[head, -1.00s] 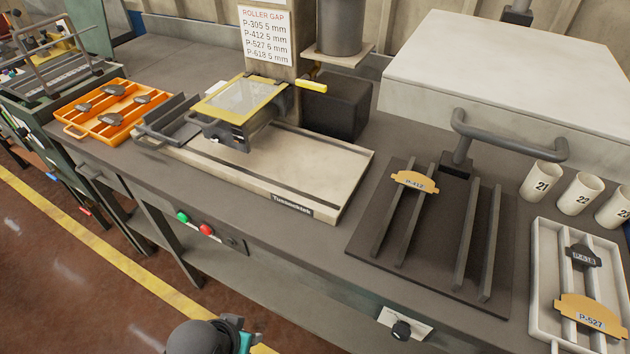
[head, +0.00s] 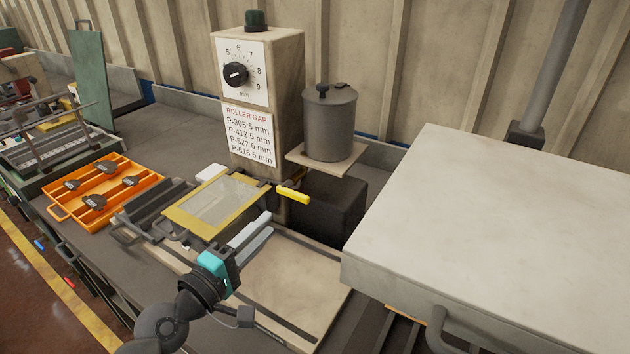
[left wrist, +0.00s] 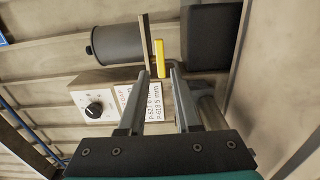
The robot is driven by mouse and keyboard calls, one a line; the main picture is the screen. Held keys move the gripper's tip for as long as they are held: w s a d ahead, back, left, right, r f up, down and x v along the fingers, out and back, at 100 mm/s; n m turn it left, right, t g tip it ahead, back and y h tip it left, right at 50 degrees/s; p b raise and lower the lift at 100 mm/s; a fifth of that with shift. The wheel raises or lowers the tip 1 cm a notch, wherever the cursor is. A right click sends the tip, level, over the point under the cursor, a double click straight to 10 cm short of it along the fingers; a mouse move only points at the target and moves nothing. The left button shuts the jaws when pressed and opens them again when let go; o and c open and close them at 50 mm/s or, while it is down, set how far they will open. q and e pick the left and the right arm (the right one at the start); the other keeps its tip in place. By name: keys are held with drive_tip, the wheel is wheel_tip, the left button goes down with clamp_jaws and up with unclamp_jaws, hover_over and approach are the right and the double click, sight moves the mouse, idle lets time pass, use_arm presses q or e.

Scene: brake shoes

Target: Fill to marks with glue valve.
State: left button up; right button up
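The yellow handle (head: 292,193) of the glue valve sticks out from the machine column below the grey lidded pot (head: 330,122). The handle also shows in the left wrist view (left wrist: 160,60), just beyond the fingertips. My left gripper (head: 269,221) is over the pale machine bed, in front of the handle. Its fingers are apart, with nothing seen between them, and it also shows in the left wrist view (left wrist: 159,71). A yellow-framed clear guard (head: 216,202) covers the roller unit, left of the gripper. Fill marks and glue level cannot be made out. My right gripper is out of view.
The column carries a dial (head: 236,75) and a roller gap card (head: 248,136). A dark block (head: 330,210) stands under the pot shelf. An orange tray (head: 148,181) with several brake shoes stands at left. A large pale lid (head: 490,235) fills the right side.

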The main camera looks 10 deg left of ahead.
sight(296, 198)
use_arm(q)
drive_tip(key=x, duration=1.3)
drive_tip(key=shift+d, duration=0.15)
drive_tip(key=shift+w+d, duration=0.25)
drive_tip(key=shift+w, duration=0.4)
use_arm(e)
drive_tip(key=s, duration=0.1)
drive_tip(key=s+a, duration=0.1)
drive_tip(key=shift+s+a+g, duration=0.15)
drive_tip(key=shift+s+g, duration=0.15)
use_arm(q)
clamp_jaws()
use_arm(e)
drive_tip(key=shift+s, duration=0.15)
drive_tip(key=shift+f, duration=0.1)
